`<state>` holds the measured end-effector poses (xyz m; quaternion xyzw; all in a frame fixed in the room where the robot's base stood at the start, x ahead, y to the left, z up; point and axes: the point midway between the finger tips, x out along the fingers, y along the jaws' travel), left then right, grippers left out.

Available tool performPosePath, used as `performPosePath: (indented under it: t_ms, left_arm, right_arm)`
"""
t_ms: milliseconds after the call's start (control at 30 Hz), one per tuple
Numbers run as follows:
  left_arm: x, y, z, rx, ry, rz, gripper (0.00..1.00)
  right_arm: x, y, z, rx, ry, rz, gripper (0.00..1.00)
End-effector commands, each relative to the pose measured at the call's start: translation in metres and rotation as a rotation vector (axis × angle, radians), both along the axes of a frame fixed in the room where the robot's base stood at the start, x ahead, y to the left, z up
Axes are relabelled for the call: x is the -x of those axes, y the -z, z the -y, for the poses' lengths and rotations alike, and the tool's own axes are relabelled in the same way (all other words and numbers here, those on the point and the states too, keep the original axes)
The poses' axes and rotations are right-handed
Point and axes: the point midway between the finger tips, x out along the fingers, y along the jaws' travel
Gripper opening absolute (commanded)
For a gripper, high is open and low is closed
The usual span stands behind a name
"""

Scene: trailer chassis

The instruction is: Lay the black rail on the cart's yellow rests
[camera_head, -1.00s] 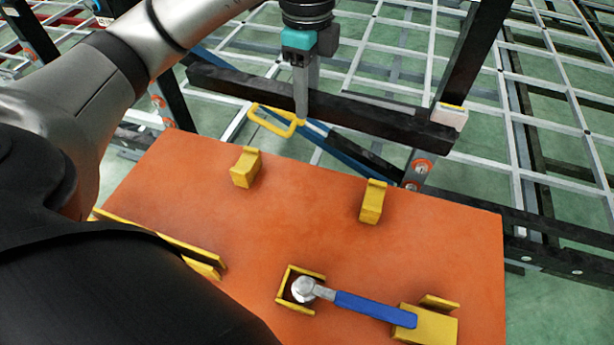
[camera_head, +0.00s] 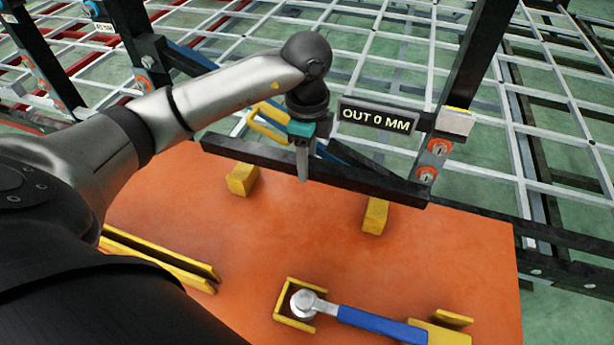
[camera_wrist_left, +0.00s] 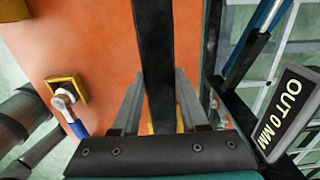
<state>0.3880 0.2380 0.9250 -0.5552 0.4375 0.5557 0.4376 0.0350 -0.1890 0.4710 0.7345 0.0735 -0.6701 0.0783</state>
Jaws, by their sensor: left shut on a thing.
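The long black rail (camera_head: 345,178) is held crosswise in my left gripper (camera_head: 302,165), near the rail's middle. The fingers close on both sides of the rail in the left wrist view (camera_wrist_left: 155,100). Two yellow rests, a left one (camera_head: 242,181) and a right one (camera_head: 375,217), stand at the back of the orange cart top (camera_head: 300,235). The rail passes across both rests and hides their upper ends. I cannot tell whether it touches them. My right gripper is not in view.
A blue-handled wrench (camera_head: 365,318) lies with its head in a yellow holder (camera_head: 281,303) on the cart. A double yellow slot (camera_head: 155,262) is at the left. Behind stands the trailer frame (camera_head: 470,75) with a sign reading "OUT 0 MM" (camera_head: 375,117).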

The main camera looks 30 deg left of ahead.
Motion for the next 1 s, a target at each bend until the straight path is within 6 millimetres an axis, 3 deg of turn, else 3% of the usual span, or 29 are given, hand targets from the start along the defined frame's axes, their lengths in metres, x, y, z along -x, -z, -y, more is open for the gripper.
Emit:
performPosePath:
  t_ms: [167, 400, 767, 800, 1000]
  left_arm:
    - [-0.001, 0.011, 0.000, 0.001, 0.000, 0.002, 0.00]
    - [-0.001, 0.042, 0.000, 0.001, 0.000, 0.002, 0.00]
    - [-0.001, 0.045, 0.000, 0.001, 0.000, 0.004, 0.00]
    - [0.000, 0.046, 0.000, 0.000, 0.001, 0.000, 0.46]
    - [0.000, 0.046, 0.000, 0.000, 0.001, 0.000, 0.68]
  right_arm:
    - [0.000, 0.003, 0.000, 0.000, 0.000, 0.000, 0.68]
    - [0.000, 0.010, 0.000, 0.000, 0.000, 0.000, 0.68]
    - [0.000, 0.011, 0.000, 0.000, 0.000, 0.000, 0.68]
    - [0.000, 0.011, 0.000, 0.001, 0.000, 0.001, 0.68]
    - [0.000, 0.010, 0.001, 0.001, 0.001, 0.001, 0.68]
